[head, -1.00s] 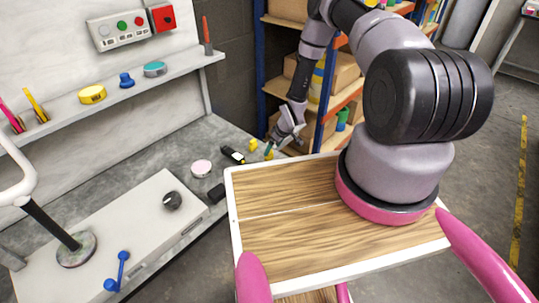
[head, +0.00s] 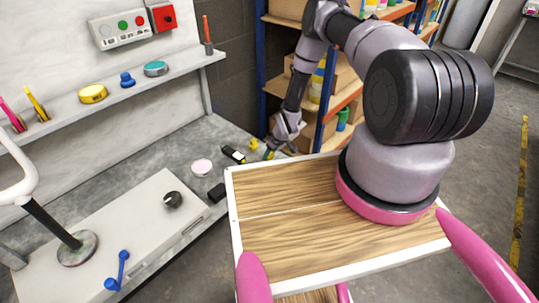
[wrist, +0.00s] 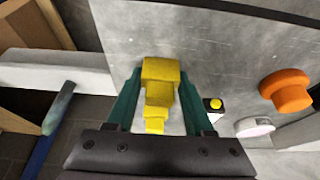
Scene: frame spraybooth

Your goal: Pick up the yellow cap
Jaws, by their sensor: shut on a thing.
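My gripper (wrist: 158,98) is low at the far right end of the grey bench. Its dark green fingers are shut on the yellow cap (wrist: 160,72), a stepped, blocky yellow piece that shows between them in the wrist view. In the head view my gripper (head: 269,152) is small, with yellow at its fingertips. Whether the cap still touches the bench I cannot tell.
A dark item with a yellow spot (wrist: 215,104) lies close right of the fingers. A pale round puck (head: 201,168) and a black block (head: 216,193) are nearby on the bench. The wood-topped tray (head: 232,215) is in front; the shelving rack (head: 262,60) stands behind.

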